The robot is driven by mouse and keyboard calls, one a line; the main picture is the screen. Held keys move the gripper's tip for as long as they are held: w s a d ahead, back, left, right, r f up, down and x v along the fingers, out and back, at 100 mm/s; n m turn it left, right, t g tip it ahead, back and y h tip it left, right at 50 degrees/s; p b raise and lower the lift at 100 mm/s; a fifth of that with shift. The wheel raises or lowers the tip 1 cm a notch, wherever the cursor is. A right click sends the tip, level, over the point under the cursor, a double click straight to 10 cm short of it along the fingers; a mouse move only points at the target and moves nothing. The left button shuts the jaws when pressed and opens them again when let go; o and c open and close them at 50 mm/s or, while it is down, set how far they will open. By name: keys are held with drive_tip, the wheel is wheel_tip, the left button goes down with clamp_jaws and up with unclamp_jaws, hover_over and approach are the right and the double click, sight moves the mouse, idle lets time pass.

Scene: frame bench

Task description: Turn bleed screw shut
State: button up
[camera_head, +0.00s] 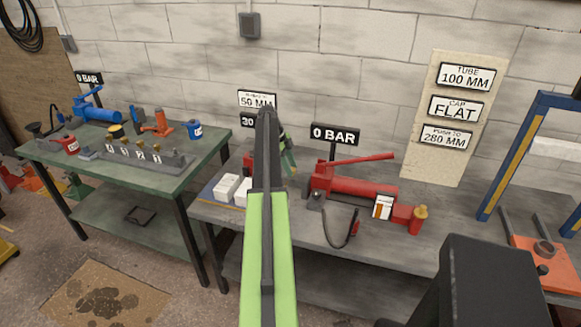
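A red hand pump (350,188) with a long red handle lies on the right-hand bench, under a "0 BAR" sign (335,134). A small brass-coloured knob (421,212) sits at its right end; I cannot tell whether this is the bleed screw. A blue pump (100,113) with its own "0 BAR" sign (88,78) stands on the left green bench. My green and dark arm rises through the middle of the view, left of the red pump and apart from it. My gripper's fingers cannot be made out.
White blocks (227,187) lie on the bench left of my arm. A black hose (342,240) hangs by the red pump. A blue press frame (518,150) with an orange plate (550,262) stands right. A dark block-like shape fills the lower right. Wall signs (467,77) hang behind.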

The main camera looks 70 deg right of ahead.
drive_tip(key=shift+o, duration=0.7)
drive_tip(key=p+v, duration=1.6)
drive_tip(key=v, duration=0.1)
drive_tip(key=shift+r, duration=0.2)
drive_tip(key=shift+w, duration=0.1)
